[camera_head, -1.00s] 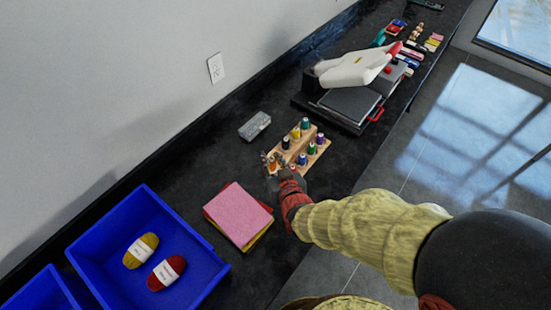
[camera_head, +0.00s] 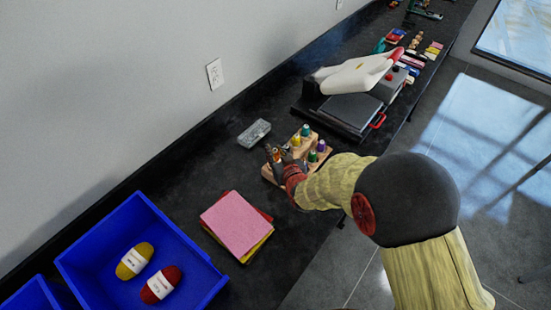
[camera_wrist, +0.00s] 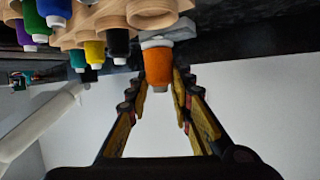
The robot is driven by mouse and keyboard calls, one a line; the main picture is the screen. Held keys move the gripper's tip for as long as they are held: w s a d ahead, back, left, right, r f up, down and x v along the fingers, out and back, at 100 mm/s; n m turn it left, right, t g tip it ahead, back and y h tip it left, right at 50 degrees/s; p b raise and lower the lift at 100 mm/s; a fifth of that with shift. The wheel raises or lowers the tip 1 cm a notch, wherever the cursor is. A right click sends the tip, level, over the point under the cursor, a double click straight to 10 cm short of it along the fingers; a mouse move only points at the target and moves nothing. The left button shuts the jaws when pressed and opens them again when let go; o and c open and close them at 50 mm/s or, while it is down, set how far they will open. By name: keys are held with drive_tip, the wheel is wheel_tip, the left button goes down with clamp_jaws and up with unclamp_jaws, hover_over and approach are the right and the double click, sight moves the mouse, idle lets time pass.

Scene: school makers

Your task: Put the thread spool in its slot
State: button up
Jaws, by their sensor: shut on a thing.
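An orange thread spool (camera_wrist: 158,68) with pale ends is between the fingers of my gripper (camera_wrist: 157,85), which is shut on it. The wooden spool rack (camera_wrist: 110,22) is right beside the spool in the wrist view and holds several other spools. In the head view my gripper (camera_head: 279,158) is at the left end of the rack (camera_head: 268,174), and my arm covers part of the rack. I cannot tell whether the orange spool touches the rack, and its slot is not clearly visible.
A grey box (camera_head: 254,133) lies behind the rack. A white and dark press (camera_head: 350,105) stands to the right. Felt sheets (camera_head: 237,222) and a blue bin (camera_head: 190,262) with yarn are to the left. The black counter is clear between them.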

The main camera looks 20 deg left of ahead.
sight(277, 159)
drive_tip(key=shift+w+f, duration=0.2)
drive_tip(key=shift+f, duration=0.1)
drive_tip(key=shift+f+b, duration=0.55)
drive_tip(key=shift+f, duration=0.95)
drive_tip(key=shift+f+b, duration=0.35)
drive_tip(key=shift+b, duration=0.05)
drive_tip(key=o, duration=0.9)
drive_tip(key=shift+o, duration=0.4)
drive_tip(key=shift+r, duration=0.1)
drive_tip(key=shift+r+p, duration=0.45)
drive_tip(key=shift+p, duration=0.1)
drive_tip(key=p+v, duration=0.2)
drive_tip(key=v, duration=0.9)
drive_tip(key=shift+s+d, duration=0.3)
drive_tip(key=shift+s, duration=0.1)
